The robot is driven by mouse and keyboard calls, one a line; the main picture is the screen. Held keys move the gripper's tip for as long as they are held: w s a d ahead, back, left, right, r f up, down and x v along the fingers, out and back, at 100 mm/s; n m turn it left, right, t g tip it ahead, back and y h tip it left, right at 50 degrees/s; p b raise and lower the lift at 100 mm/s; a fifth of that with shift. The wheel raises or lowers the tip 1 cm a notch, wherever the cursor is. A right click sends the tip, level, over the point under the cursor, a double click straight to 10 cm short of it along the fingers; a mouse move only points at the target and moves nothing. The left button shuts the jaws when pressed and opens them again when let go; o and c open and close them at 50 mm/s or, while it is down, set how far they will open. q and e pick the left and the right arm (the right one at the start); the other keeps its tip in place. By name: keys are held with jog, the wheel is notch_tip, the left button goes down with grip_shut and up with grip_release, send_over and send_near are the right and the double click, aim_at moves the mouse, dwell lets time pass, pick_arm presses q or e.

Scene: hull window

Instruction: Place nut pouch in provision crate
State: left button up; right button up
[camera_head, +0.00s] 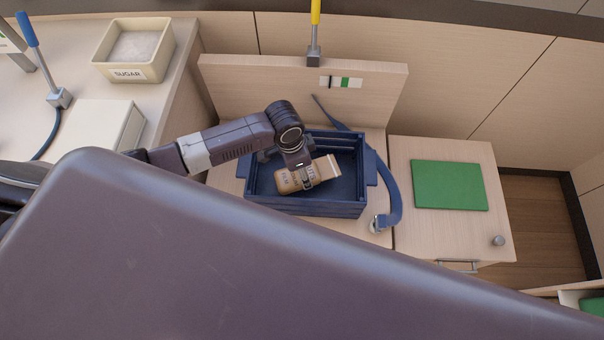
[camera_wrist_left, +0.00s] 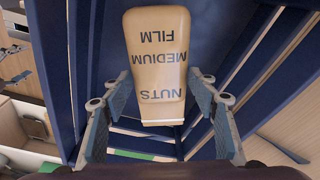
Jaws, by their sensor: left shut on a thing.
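The nut pouch (camera_head: 318,172) is tan with dark lettering and a pale top band. In the left wrist view the pouch (camera_wrist_left: 158,70) reads "NUTS MEDIUM FILM" and sits between the two fingers. My left gripper (camera_head: 304,181) is shut on the pouch and holds it tilted, over or inside the provision crate (camera_head: 305,208). The crate is dark blue with slatted walls, and its slats also show in the left wrist view (camera_wrist_left: 75,60). I cannot tell whether the pouch touches the crate floor. My right gripper is not in view.
A blue strap (camera_head: 388,195) lies along the crate's right side. A green mat (camera_head: 449,185) lies on the cabinet to the right. A sugar bin (camera_head: 133,50) and a white box (camera_head: 100,126) stand on the left counter. A raised panel (camera_head: 290,92) stands behind the crate.

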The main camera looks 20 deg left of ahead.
pick_arm(q)
jog(key=shift+f, duration=1.6)
jog(key=shift+f, duration=0.1)
jog(key=o, duration=1.5)
jog(key=shift+c, duration=0.2)
jog(key=shift+o, duration=0.3)
jog(key=shift+a+r, duration=0.1)
jog(key=shift+r, duration=0.2)
jog(key=r, duration=0.7)
jog(key=s+a+r, duration=0.1)
jog(key=r, duration=0.2)
jog(key=shift+a+r, duration=0.1)
jog(key=shift+r, duration=0.05)
jog(key=shift+s+r, duration=0.1)
jog(key=shift+r, duration=0.5)
